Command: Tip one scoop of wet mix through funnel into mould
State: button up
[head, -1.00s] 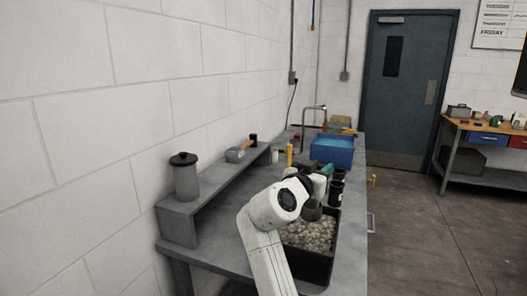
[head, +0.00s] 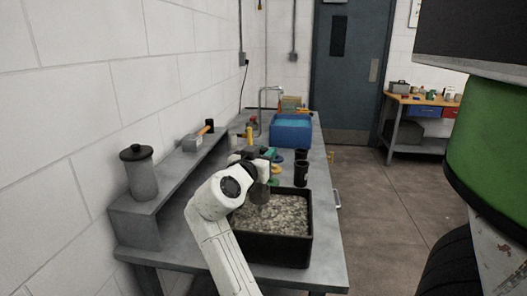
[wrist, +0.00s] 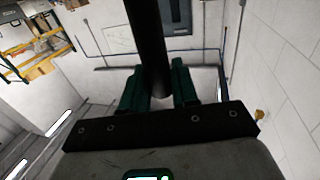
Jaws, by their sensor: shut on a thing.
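My gripper (wrist: 160,92) has green fingers shut on the dark handle of the scoop (wrist: 150,40) in the wrist view. In the head view, a grey-brown part that looks like the scoop's bowl (head: 259,193) hangs above the left-back part of the black tray (head: 281,250) of grey wet mix (head: 275,215). Whether the scoop carries mix is not clear. I cannot tell which is the mould or the funnel.
A blue bin (head: 291,134) stands farther back on the bench. Small coloured items lie behind my gripper. A raised shelf on the left holds a lidded grey canister (head: 140,172) and a hammer (head: 197,137). A large green body (head: 490,150) with a tyre is close at right.

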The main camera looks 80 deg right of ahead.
jog(key=shift+f+b, duration=2.85)
jog(key=shift+f, duration=2.4)
jog(key=shift+s+p, duration=2.2)
jog(key=shift+s, duration=1.45)
notch_tip(320, 180, up, 16)
jog(key=p, duration=0.7)
send_over(264, 189)
jog(key=s, duration=0.4)
jog(key=shift+w+d+f, duration=0.15)
jog(key=shift+w+d, duration=0.1)
jog(key=shift+d, duration=0.05)
